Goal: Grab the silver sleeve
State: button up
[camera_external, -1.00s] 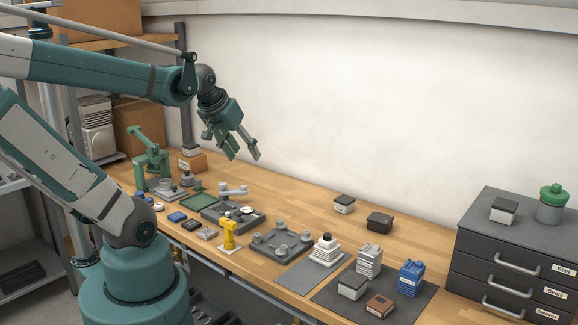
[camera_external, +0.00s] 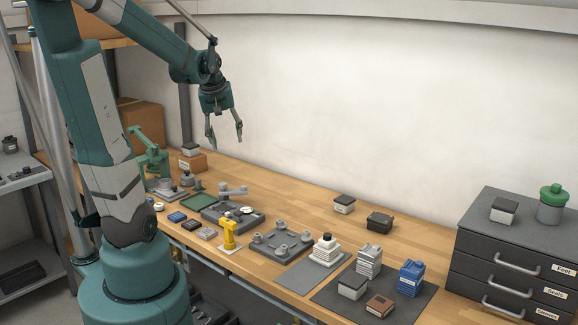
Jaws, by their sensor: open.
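My gripper (camera_external: 226,143) is open and empty, fingers pointing down, in the air above the back left of the workbench (camera_external: 300,203). I cannot make out a silver sleeve for certain. Small grey cylindrical parts stand on a dark grey fixture plate (camera_external: 265,251) at the bench's middle, and a grey part with an arm (camera_external: 233,190) lies at the back of a dark tray (camera_external: 211,214). The bottom drawer (camera_external: 500,304) of the dark cabinet at right carries a label that seems to read "Sleeves"; it is shut and its inside is hidden.
A green press (camera_external: 150,150) stands at the bench's left end. A yellow tool (camera_external: 229,236) stands upright near the front edge. The back middle of the bench is mostly clear.

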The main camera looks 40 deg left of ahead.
jog(key=w+a+f+n+g, duration=0.1)
jog(key=w+a+f+n, duration=0.15)
jog(key=a, duration=0.75)
jog(key=n+g+h+p, duration=0.1)
jog(key=n+g, duration=0.2)
jog(key=n, duration=0.7)
send_near(166, 184)
jog(key=w+a, duration=0.1)
jog(key=a, duration=0.1)
jog(key=shift+w+a+f, duration=0.15)
jog(key=shift+a+f, duration=0.05)
jog(key=shift+f, duration=0.25)
jog(key=shift+f, duration=1.3)
jog(key=shift+f, duration=0.1)
jog(key=shift+d+f, duration=0.1)
jog(key=shift+f, duration=2.4)
